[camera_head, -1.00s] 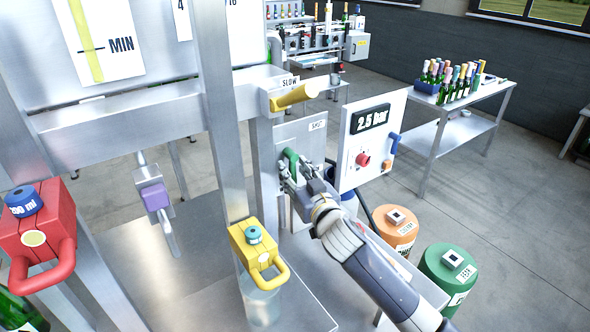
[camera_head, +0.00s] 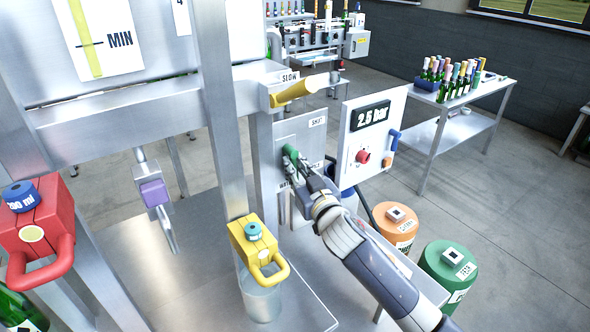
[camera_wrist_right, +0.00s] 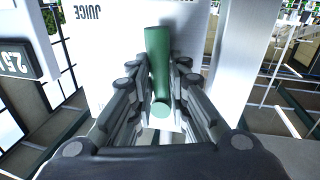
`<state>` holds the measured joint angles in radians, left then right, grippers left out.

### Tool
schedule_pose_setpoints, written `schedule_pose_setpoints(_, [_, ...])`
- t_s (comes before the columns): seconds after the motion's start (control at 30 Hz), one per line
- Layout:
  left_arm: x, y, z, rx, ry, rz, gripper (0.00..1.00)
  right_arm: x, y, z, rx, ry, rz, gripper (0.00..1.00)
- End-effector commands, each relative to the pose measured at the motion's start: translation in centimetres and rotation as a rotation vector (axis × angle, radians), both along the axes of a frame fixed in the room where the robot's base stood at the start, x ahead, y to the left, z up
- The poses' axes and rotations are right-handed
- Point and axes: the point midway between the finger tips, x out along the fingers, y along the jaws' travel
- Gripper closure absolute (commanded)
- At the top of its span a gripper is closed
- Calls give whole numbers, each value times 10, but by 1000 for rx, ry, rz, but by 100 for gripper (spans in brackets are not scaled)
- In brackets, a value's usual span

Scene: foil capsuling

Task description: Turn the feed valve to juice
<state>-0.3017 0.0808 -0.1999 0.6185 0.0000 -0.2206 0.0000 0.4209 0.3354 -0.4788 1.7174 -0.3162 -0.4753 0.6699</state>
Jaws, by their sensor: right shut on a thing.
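The feed valve's green handle (camera_head: 290,151) stands out from a pale metal plate (camera_head: 290,130) on the machine's post, left of the pressure panel. My right gripper (camera_head: 304,172) reaches it from the lower right and is shut on it. In the right wrist view the green handle (camera_wrist_right: 158,60) runs between the two fingers (camera_wrist_right: 160,92), its round end toward my palm. A JUICE label (camera_wrist_right: 87,12) shows upside down at the top left there, beside the handle. The small labels in the head view are too small to read surely. My left gripper is out of view.
The white 2.5 bar panel (camera_head: 370,135) stands close right of my right gripper. A yellow lever (camera_head: 297,92) is above; a yellow clamp (camera_head: 257,248) is lower left. Orange (camera_head: 396,226) and green (camera_head: 448,270) drums stand beside my forearm.

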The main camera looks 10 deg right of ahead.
Motion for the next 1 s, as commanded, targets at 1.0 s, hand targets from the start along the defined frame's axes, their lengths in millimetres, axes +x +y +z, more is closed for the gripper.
schedule_pose_setpoints(1.0, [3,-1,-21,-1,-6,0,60,9,-21,8,-621,-255,-1,100])
